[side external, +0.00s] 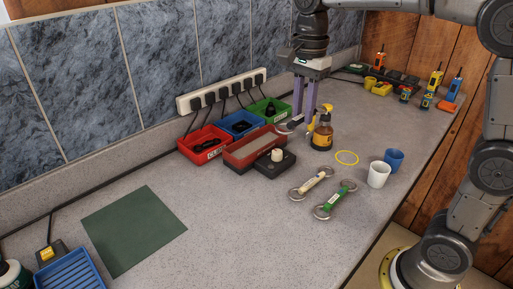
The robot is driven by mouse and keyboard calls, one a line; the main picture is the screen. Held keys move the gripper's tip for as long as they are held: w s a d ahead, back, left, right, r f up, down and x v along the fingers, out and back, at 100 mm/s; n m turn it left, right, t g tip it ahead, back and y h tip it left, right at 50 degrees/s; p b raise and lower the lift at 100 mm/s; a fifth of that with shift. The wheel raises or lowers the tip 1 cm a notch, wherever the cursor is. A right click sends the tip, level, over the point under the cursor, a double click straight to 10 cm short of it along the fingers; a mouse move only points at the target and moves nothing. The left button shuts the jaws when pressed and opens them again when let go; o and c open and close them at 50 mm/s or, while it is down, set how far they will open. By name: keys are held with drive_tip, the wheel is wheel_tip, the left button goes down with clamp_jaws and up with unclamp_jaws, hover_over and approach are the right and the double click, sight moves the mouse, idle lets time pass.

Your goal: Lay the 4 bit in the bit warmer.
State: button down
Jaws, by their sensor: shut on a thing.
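My gripper (303,117), with purple fingers pointing down, is above the back middle of the counter, just left of an amber bottle. It is shut on a bit, of which a grey ring (285,128) shows at the left; the rest is mostly hidden, and I cannot read any number. A long reddish open-topped box with a grey inside (238,158), which looks like the bit warmer, lies left of and below the held bit. Two more bits lie on the counter, one with a pale yellow middle (311,183) and one with a green middle (334,200).
The amber bottle (322,137) stands close to my gripper. A black block with a pale knob (277,158) adjoins the reddish box. Red (203,151), blue and green bins line the wall. A white cup (378,175) and blue cup (394,160) stand right.

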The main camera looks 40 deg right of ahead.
drive_tip(key=w+f, duration=0.5)
drive_tip(key=w, duration=0.4)
hover_over(256, 148)
drive_tip(key=s, duration=0.1)
wheel_tip(256, 148, down, 4)
drive_tip(key=shift+d+f, duration=0.1)
drive_tip(key=shift+f, duration=0.15)
drive_tip(key=shift+w+f, duration=0.3)
drive_tip(key=shift+f, duration=0.1)
drive_tip(key=shift+w+f, duration=0.2)
drive_tip(key=shift+f, duration=1.6)
drive_tip(key=shift+f, duration=0.1)
drive_tip(key=c, duration=1)
unclamp_jaws()
drive_tip(key=shift+f, duration=0.1)
